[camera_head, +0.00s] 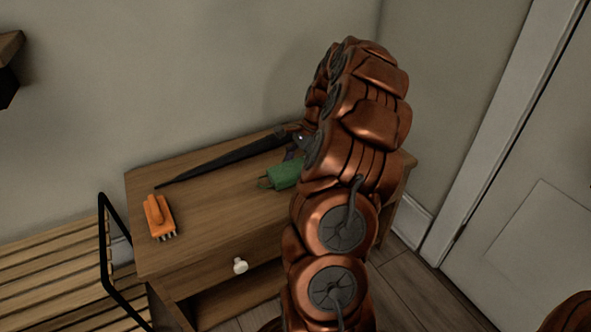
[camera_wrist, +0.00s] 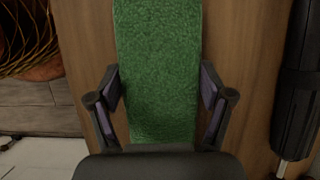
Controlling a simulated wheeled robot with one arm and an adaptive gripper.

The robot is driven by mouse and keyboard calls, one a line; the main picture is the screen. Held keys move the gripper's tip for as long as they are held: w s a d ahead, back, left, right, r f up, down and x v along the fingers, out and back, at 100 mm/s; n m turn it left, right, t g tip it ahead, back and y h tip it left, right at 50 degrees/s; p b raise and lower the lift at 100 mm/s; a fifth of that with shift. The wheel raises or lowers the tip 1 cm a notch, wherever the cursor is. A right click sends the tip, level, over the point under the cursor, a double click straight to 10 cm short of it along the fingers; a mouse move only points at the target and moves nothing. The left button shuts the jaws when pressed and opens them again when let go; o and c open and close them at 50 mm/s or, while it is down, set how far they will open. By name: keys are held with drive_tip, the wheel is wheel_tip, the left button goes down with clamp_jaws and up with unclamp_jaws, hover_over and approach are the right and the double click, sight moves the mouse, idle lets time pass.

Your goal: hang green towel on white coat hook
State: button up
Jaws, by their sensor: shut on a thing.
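The green towel (camera_head: 285,175) lies on the wooden nightstand top, its right part hidden by my arm. A small dark loop shows at its left end. In the wrist view the towel (camera_wrist: 158,50) is a textured green strip running between the fingers. My gripper (camera_wrist: 161,90) has one finger on each side of the towel and is shut on it. In the head view my gripper is mostly hidden behind my arm. I see no white coat hook in either view.
On the nightstand (camera_head: 215,225) lie an orange brush (camera_head: 158,216) and a long black tapered object (camera_head: 225,158). The drawer has a white knob (camera_head: 240,265). A slatted bench (camera_head: 50,280) with a black frame stands left. A white door (camera_head: 530,210) is at right.

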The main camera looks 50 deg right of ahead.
drive_tip(key=shift+f, duration=0.1)
drive_tip(key=o, duration=1.2)
drive_tip(key=shift+f+b, duration=0.35)
drive_tip(key=shift+b, duration=0.35)
